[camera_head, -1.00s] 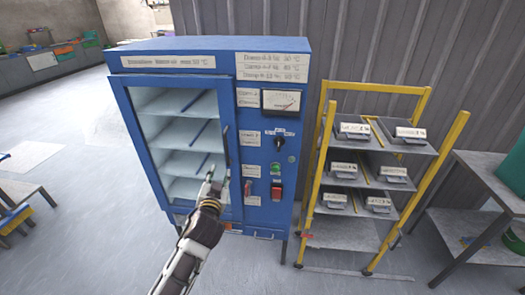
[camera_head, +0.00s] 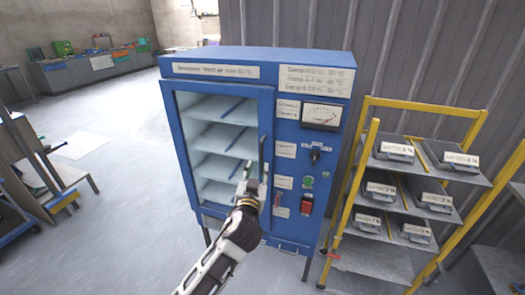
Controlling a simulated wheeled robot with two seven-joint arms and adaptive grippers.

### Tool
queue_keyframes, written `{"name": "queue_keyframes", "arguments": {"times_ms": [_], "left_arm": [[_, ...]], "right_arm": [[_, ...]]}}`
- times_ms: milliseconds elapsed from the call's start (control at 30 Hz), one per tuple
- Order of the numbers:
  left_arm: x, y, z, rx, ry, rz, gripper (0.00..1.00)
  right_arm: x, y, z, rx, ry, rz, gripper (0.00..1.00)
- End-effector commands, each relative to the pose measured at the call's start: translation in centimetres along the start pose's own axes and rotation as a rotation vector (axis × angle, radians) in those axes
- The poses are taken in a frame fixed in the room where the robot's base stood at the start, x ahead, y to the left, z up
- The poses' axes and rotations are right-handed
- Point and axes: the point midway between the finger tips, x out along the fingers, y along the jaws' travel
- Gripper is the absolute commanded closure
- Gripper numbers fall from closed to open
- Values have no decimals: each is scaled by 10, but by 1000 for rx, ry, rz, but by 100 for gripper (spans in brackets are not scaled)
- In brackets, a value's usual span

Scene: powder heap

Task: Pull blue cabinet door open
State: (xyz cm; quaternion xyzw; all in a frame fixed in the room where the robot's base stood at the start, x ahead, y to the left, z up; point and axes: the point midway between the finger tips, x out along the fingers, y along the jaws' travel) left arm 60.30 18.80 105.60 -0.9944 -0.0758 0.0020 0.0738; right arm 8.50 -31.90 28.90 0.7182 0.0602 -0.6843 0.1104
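The blue cabinet (camera_head: 240,52) stands in the middle of the head view against a ribbed grey wall. Its blue-framed glass door (camera_head: 182,130) is on the left part of the front and looks closed. Shelves show through the glass. A dark vertical handle (camera_head: 262,152) is on the door's right edge. My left gripper (camera_head: 252,180) is in front of the lower end of the handle, its fingers pointing up. A gap shows between the fingers. I cannot tell whether they touch the handle. My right gripper is not in view.
A control panel with a gauge (camera_head: 321,115), knob and red switch (camera_head: 306,205) is right of the door. A yellow-framed rack (camera_head: 366,150) with labelled boxes stands close to the cabinet's right. Open floor (camera_head: 130,220) lies to the left.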

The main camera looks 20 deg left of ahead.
Motion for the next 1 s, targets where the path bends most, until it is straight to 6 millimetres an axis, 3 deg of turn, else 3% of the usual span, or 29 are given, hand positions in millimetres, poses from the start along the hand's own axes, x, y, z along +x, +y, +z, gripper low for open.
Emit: {"name": "queue_keyframes", "arguments": {"times_ms": [267,1000], "left_arm": [[0,-2,2,-119,-8,-11,66],[8,-2,2,-147,-7,-9,66]], "right_arm": [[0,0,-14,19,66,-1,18],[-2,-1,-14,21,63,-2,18]]}}
